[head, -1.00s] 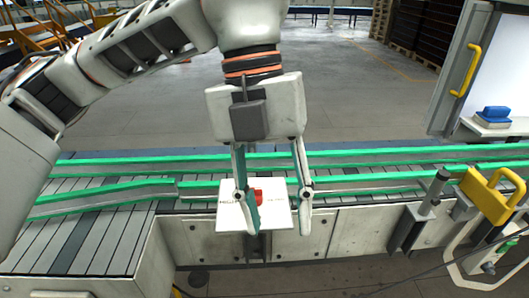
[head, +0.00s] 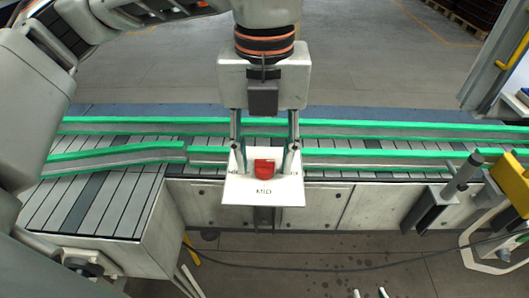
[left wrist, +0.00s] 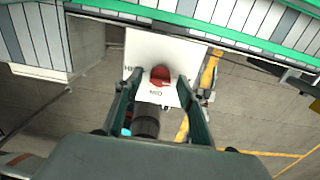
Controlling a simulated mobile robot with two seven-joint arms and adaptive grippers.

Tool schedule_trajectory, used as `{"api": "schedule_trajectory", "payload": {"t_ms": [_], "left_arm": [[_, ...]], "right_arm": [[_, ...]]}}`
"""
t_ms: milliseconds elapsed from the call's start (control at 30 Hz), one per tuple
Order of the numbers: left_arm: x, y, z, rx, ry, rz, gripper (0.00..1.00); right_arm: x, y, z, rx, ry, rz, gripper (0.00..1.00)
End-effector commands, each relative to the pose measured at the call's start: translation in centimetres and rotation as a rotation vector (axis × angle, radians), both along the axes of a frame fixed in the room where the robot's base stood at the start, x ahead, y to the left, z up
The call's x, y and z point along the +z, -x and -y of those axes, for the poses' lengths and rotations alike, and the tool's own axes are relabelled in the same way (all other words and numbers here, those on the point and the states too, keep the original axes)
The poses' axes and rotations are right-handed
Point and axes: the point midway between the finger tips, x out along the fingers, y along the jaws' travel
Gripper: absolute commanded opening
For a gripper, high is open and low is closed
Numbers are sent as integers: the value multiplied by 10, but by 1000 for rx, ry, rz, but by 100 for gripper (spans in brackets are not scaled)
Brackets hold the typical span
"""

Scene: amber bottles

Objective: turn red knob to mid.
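The red knob (head: 264,167) sits on a white panel (head: 240,194) with "MID" printed below it in the head view. The left wrist view also shows the knob (left wrist: 160,74) and the panel (left wrist: 140,45). My left gripper (head: 265,156) points down at the panel, its fingers apart on either side of the knob. In the left wrist view, gaps show between the knob and both fingers of the gripper (left wrist: 158,85). Fingertips partly cover the side labels. I cannot tell exactly where the knob points. My right gripper is not in view.
A conveyor with green rails (head: 390,128) runs behind the panel. Its grey slatted side section (head: 95,205) lies to the left. A yellow part (head: 510,180) and a dark post (head: 452,180) stand at the right. A cable crosses the floor in front.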

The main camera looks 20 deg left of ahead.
Motion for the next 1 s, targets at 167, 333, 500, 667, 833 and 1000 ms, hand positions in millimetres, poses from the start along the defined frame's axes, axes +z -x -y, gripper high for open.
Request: {"api": "schedule_trajectory", "payload": {"t_ms": [167, 333, 500, 667, 833, 1000], "left_arm": [[-3, 0, 0, 0, 0, -1, 39], [-3, 0, 0, 0, 0, -1, 29], [-3, 0, 0, 0, 0, -1, 0], [-3, 0, 0, -4, 0, -1, 1], [-3, 0, 0, -38, 0, 0, 1], [-3, -1, 0, -124, 0, 1, 1]], "right_arm": [[4, -2, 0, 0, -2, 8, 40], [4, -2, 0, 0, -2, 7, 40], [2, -1, 0, 0, 0, 3, 40], [-1, 0, 0, 0, 0, -1, 40], [-5, 1, 0, 0, 1, -3, 40], [-11, 1, 0, 0, 0, -5, 40]]}}
